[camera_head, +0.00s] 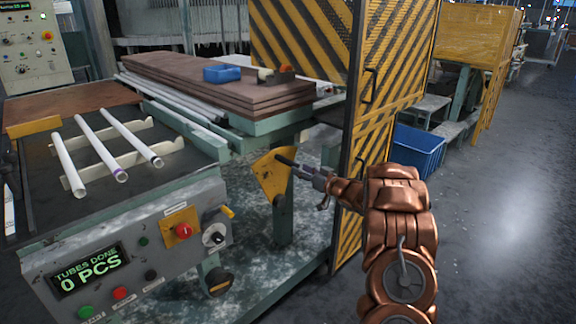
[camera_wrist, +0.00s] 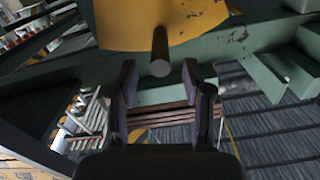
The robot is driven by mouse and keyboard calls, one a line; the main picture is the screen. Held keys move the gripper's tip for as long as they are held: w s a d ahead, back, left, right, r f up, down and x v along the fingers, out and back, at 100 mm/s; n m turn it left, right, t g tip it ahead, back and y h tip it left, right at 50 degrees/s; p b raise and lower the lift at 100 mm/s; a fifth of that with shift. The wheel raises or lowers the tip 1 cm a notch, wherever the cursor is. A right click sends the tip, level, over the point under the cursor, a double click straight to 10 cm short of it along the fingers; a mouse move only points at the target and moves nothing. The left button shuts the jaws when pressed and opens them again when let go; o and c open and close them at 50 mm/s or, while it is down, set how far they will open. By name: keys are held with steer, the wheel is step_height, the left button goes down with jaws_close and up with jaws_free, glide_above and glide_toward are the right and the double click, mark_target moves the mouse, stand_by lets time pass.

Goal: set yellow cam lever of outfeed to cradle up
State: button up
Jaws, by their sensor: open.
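The yellow cam lever (camera_head: 271,177) is a fan-shaped yellow plate on a green post, with a dark rod handle (camera_head: 285,160) sticking out at its upper right. In the wrist view the yellow plate (camera_wrist: 150,22) fills the top, and the rod's end (camera_wrist: 160,62) points toward the camera. My gripper (camera_head: 304,169) is right of the plate, close to the rod. In the wrist view my open fingers (camera_wrist: 160,82) stand on either side of the rod's line. I cannot tell whether they touch it. The outfeed cradle (camera_head: 135,160) holds three white tubes.
A yellow-black striped guard door (camera_head: 385,120) stands close behind my arm. A control panel (camera_head: 130,255) with buttons and a "0 PCS" display is at front left. Brown boards (camera_head: 200,80) with a blue tray (camera_head: 222,74) lie behind. A blue bin (camera_head: 418,150) stands right; the right floor is clear.

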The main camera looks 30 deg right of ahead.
mark_target(288, 163)
steer(key=shift+x, duration=3.65)
jaws_close()
